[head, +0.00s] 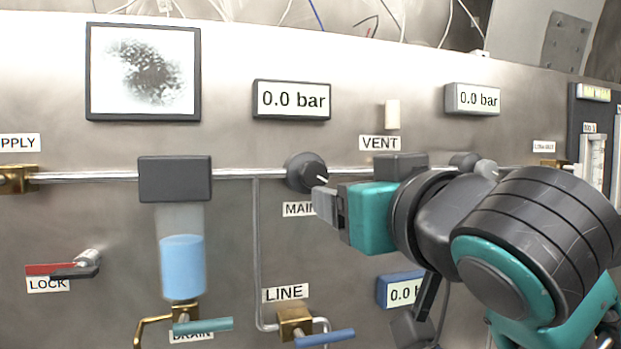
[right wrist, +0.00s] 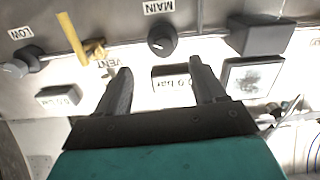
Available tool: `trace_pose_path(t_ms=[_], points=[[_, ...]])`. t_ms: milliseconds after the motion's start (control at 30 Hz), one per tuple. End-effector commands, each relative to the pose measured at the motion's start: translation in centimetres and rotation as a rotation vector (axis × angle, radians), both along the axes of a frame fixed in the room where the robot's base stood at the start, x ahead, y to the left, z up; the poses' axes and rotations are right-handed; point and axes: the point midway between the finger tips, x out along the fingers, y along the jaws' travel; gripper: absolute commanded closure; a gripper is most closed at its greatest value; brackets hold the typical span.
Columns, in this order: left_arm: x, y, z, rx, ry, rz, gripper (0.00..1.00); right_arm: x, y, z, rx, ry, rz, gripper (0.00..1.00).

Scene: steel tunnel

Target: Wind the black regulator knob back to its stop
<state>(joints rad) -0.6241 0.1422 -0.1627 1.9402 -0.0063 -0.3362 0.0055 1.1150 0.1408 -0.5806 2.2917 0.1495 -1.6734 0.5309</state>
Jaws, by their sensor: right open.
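The black regulator knob (head: 306,172) sits on the pipe above the MAIN label in the head view. Its white pointer mark aims to the lower right. The right wrist view, which is upside down, shows the knob (right wrist: 162,43) beyond and between the two fingertips. My right gripper (head: 327,206) is just below and right of the knob in the head view. In the right wrist view the gripper (right wrist: 160,70) is open and empty, with its fingers spread apart and no visible contact with the knob. My left gripper is in neither view.
A gauge (head: 291,99) above the knob reads 0.0 bar, and so does another gauge (head: 473,99) at right. A dark filter head (head: 175,180) is on the pipe to the left. A blue LINE lever (head: 325,338) is below. A grey knob (right wrist: 20,65) is near the LOW label.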

Motion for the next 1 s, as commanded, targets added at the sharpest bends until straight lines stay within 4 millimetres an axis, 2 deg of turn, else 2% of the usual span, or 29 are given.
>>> trace_pose_path(t_ms=[33,133,267,367,700,800,1000], points=[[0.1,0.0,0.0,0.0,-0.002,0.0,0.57,-0.6,0.1,0.8,-0.004,-0.016,-0.004,0.31],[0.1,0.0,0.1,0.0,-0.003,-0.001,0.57,-1.1,0.1,1.5,-0.009,-0.025,-0.01,0.31],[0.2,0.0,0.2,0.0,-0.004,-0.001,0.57,-0.5,0.3,1.7,-0.01,-0.023,-0.013,0.31],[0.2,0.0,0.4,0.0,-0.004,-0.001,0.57,0.9,0.7,1.6,-0.011,-0.022,-0.015,0.31],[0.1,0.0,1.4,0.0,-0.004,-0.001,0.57,7.5,2.8,1.7,-0.011,-0.023,-0.016,0.31],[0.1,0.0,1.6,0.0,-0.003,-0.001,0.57,9.0,3.3,1.7,-0.011,-0.025,-0.014,0.31],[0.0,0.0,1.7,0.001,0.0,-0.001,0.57,10.7,3.9,1.7,-0.01,-0.025,-0.012,0.31]])
